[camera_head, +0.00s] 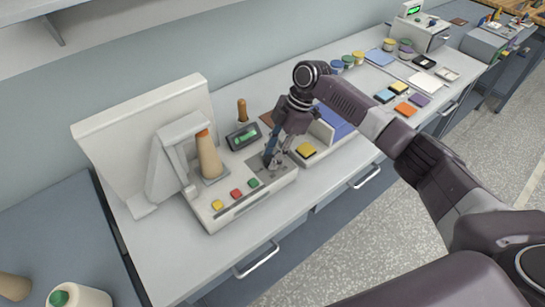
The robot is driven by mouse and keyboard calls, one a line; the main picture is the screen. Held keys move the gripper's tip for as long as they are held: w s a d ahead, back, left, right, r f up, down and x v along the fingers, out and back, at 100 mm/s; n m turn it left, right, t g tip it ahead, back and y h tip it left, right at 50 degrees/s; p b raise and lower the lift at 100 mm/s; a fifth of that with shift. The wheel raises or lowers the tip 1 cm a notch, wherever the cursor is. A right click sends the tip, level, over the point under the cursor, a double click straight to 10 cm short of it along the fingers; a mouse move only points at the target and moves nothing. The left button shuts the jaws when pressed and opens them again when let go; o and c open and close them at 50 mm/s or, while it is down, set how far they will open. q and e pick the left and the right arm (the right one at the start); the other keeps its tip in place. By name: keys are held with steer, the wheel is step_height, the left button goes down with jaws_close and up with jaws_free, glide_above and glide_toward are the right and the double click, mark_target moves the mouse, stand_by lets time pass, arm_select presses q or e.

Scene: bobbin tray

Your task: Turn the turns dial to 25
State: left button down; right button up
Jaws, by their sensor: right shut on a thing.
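A grey-white winding machine (221,214) stands on the workbench, with a tan cone (208,156) upright on it. My right gripper (275,159) points down at the right end of the machine's top, over a darker panel (258,166). It is shut on the turns dial there, which its fingers mostly hide; the dial's setting cannot be read. My left gripper is not in view.
Yellow, red and green buttons (236,194) line the machine's front. A box with a yellow pad (306,150) stands close to the gripper's right. The bench front (283,226) is clear.

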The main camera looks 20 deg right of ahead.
stand_by(0.5)
steer(key=o, duration=1.1)
steer(key=shift+o, duration=0.2)
steer(key=v, duration=1.2)
